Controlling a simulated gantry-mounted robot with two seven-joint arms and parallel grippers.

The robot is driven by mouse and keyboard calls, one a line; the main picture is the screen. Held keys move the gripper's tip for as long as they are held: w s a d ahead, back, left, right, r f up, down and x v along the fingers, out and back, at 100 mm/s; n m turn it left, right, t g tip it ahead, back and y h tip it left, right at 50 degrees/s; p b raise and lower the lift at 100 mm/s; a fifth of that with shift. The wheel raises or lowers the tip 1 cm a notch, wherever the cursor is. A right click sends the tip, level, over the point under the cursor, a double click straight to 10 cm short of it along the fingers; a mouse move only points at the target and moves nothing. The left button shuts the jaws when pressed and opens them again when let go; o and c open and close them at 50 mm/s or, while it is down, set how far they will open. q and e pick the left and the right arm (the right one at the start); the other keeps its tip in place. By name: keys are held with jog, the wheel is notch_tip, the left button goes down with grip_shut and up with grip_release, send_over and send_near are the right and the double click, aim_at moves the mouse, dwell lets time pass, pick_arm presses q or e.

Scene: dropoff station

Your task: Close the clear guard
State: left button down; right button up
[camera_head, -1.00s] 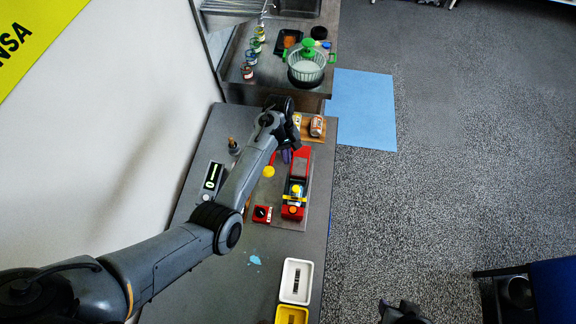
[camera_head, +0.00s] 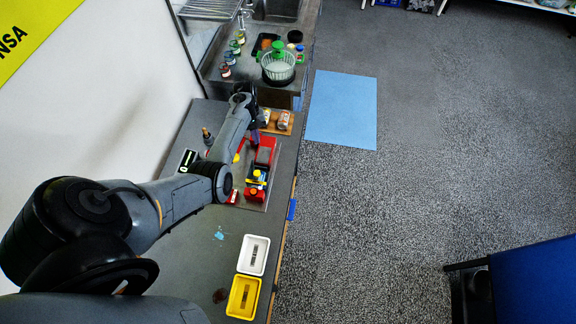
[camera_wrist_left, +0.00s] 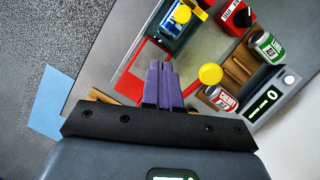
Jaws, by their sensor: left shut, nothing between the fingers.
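A red device (camera_head: 264,157) with yellow and blue parts stands on a grey plate on the bench in the head view. Its red frame (camera_wrist_left: 129,76) shows left of the fingers in the left wrist view. The clear guard's outline cannot be made out for certain. A yellow knob (camera_head: 237,158) is left of the device; it also shows right of the fingertips in the left wrist view (camera_wrist_left: 210,74). My left gripper (camera_head: 255,140), with purple fingers, is shut and empty beside the red end of the device. Contact cannot be told. My right gripper is not in view.
Tins (camera_wrist_left: 221,98) and a display box (camera_wrist_left: 268,100) stand close to the right of the left gripper in its wrist view. A wooden board with jars (camera_head: 283,120) lies beyond the device. White (camera_head: 266,255) and yellow (camera_head: 257,300) trays sit at the near bench end.

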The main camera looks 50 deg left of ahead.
pick_arm(q)
jog(key=s+a, duration=0.3)
jog(key=b, duration=0.7)
send_near(255, 169)
jog(key=f, duration=0.3)
jog(key=shift+w+a+f, duration=0.35)
jog(key=shift+a, duration=0.05)
jog(key=shift+s+d+r+p, duration=0.1)
jog(key=shift+s+d+p, duration=0.15)
jog(key=shift+d+p, duration=0.25)
jog(key=shift+s+d+r+p, duration=0.2)
jog(key=shift+d+p, duration=0.2)
jog(key=shift+d, duration=0.2)
jog(key=shift+s+d+f, duration=0.2)
jog(key=shift+d, duration=0.4)
jog(key=shift+s+d+f, duration=0.1)
jog(key=shift+d, duration=0.05)
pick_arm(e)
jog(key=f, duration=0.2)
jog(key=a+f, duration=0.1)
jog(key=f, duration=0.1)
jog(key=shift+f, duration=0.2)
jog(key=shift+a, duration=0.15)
